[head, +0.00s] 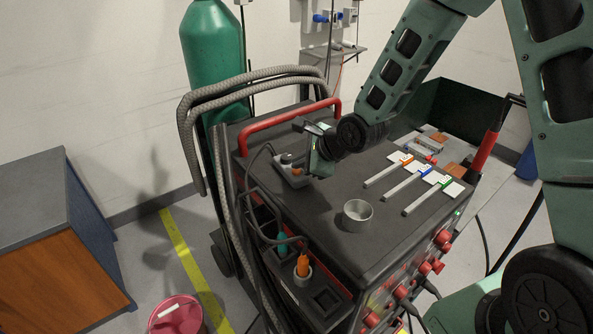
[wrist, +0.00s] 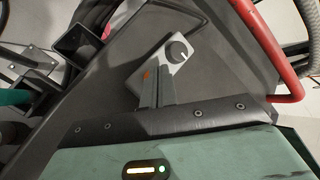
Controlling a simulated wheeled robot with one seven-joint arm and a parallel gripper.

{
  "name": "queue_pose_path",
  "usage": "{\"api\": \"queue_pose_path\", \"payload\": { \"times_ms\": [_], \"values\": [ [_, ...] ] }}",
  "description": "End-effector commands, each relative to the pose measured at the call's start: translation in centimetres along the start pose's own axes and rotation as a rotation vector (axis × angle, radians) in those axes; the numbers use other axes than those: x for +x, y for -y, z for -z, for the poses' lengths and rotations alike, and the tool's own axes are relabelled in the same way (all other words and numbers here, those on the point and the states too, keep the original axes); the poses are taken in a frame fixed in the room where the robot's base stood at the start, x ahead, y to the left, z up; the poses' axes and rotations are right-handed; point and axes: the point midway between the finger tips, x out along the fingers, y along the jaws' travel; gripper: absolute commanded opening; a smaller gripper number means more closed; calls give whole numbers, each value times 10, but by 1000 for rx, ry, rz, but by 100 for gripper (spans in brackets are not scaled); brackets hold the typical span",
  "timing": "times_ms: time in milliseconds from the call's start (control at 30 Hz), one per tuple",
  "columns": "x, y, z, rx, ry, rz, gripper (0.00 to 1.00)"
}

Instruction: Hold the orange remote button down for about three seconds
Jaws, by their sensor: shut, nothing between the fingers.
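The grey remote box (head: 280,176) lies on the top of the dark welding cart, near its left edge. It has a round knob (head: 286,158) and an orange button (head: 297,171). In the wrist view the knob (wrist: 178,51) is beyond the fingertips, and the orange button (wrist: 147,74) shows just left of them. My gripper (head: 304,168) is shut and empty, close to the button end of the box; its fingers (wrist: 160,74) overlap the box in the wrist view. I cannot tell whether they touch the button.
A red handle (head: 290,113) runs along the cart's back left edge. Looped hoses (head: 188,120) and a side holder with an orange-handled tool (head: 303,265) are at the left.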

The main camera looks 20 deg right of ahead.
Motion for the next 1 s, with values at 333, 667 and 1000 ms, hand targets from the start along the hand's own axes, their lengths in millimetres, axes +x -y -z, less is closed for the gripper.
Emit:
{"api": "queue_pose_path", "payload": {
  "times_ms": [333, 667, 1000],
  "values": [
    [3, -2, 2, 1, 0, 0, 0],
    [5, -4, 4, 0, 1, -1, 0],
    [5, -4, 4, 0, 0, -1, 0]
  ]
}}
